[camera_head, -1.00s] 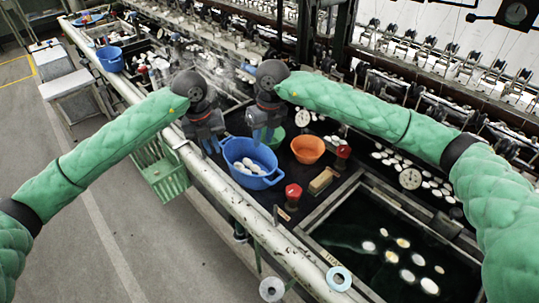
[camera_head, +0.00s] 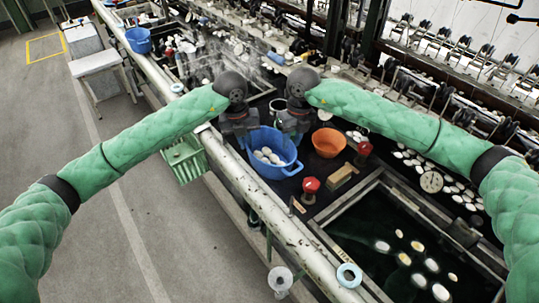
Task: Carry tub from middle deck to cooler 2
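The blue tub (camera_head: 273,165) stands on the dark middle deck (camera_head: 295,187) with several pale cocoons (camera_head: 267,155) inside. It has a handle on its near right side. My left gripper (camera_head: 241,140) points down at the tub's far left rim. My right gripper (camera_head: 296,136) points down at its far right rim. Both fingertips overlap the rim in this view. I cannot tell whether they touch it or how far the fingers are apart. Cooler 2 cannot be identified for certain.
An orange bowl (camera_head: 329,142), red-topped jars (camera_head: 311,185) and a tan block (camera_head: 341,177) stand close right of the tub. A dark water basin (camera_head: 375,230) with floating cocoons lies in front. A pale rail (camera_head: 255,195) runs along the deck edge. Another blue tub (camera_head: 139,40) is far left.

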